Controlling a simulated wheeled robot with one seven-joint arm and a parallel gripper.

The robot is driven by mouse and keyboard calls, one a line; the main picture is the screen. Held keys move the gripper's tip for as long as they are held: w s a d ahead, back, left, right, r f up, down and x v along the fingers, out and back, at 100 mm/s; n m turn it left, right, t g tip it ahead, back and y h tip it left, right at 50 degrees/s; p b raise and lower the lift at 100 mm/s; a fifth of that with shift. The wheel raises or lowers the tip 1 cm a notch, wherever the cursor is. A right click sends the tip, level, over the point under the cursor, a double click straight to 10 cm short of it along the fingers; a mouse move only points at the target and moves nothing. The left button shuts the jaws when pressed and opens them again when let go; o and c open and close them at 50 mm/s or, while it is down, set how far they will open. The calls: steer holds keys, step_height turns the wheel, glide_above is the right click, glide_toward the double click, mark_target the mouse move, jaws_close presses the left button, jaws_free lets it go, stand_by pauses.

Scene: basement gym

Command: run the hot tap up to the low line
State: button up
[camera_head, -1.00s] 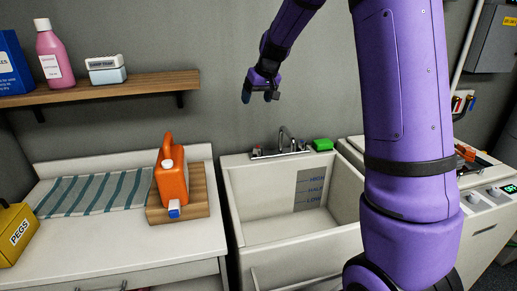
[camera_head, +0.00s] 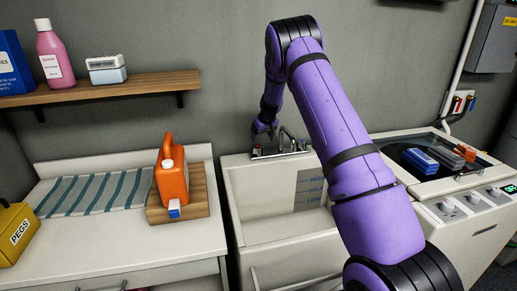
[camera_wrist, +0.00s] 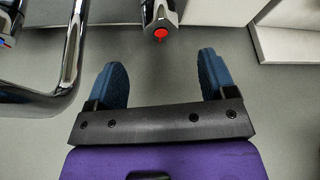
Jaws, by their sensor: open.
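My gripper (camera_head: 264,131) is above the back left of the sink, close to the hot tap. In the wrist view my gripper (camera_wrist: 164,85) is open and empty, its two blue fingertips wide apart. The hot tap handle (camera_wrist: 161,30), marked with a red dot, lies just beyond and between the fingertips, not touched. The metal spout (camera_head: 287,138) rises at the middle of the tap. The pale utility sink (camera_head: 240,218) looks empty. A grey level panel (camera_head: 309,190) on its inner wall reads HIGH, HALF and LOW, partly hidden by my arm.
An orange jug (camera_head: 172,184) stands on a wooden board (camera_head: 198,190) on the left counter. A striped cloth (camera_head: 95,194) lies beside it. A shelf (camera_head: 110,88) hangs at upper left.

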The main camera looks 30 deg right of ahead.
mark_target(258, 147)
steer(key=x, duration=0.8)
steer(key=shift+w+f, duration=0.15)
steer(key=shift+f, duration=0.2)
steer(key=c, duration=0.9)
